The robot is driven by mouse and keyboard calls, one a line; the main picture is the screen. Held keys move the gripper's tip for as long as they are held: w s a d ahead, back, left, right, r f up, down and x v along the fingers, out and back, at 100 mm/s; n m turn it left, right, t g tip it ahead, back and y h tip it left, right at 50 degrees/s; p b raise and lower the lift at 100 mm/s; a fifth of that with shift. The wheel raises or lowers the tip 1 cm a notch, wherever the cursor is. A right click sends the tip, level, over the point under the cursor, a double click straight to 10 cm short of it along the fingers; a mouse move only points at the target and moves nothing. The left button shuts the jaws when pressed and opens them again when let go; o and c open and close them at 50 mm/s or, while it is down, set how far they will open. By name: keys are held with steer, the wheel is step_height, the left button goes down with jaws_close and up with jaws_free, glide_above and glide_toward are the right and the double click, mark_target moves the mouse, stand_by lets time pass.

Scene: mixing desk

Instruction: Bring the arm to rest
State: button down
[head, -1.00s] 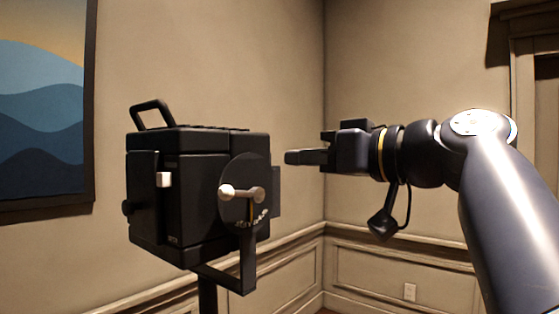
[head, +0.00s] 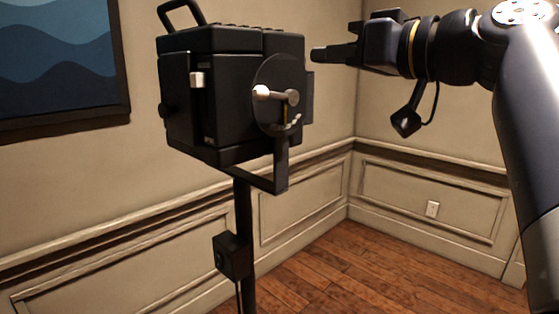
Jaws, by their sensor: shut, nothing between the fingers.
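My gripper (head: 322,54) is in the upper right of the head view, level and pointing left. It is shut and empty. My arm runs from it to the right edge of the picture. The gripper tip is just right of a black box-shaped lamp-like unit (head: 190,105) and appears apart from it, though the depth between them is hard to judge. The unit has a round side plate with a pale knob (head: 262,92) and a handle on top.
The unit stands on a black pole (head: 244,205) with a small box (head: 231,256) on it. A picture (head: 60,65) hangs on the left wall. Panelled walls meet behind. The wooden floor (head: 360,270) is clear at the lower right.

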steer(key=w+a+m+p, duration=0.2)
steer(key=w+m+p, duration=0.6)
steer(key=p, duration=0.7)
steer(key=shift+w+a+f+m, duration=0.35)
steer(key=shift+a+m, duration=0.05)
steer(key=shift+m, duration=0.3)
steer(key=shift+y, duration=0.3)
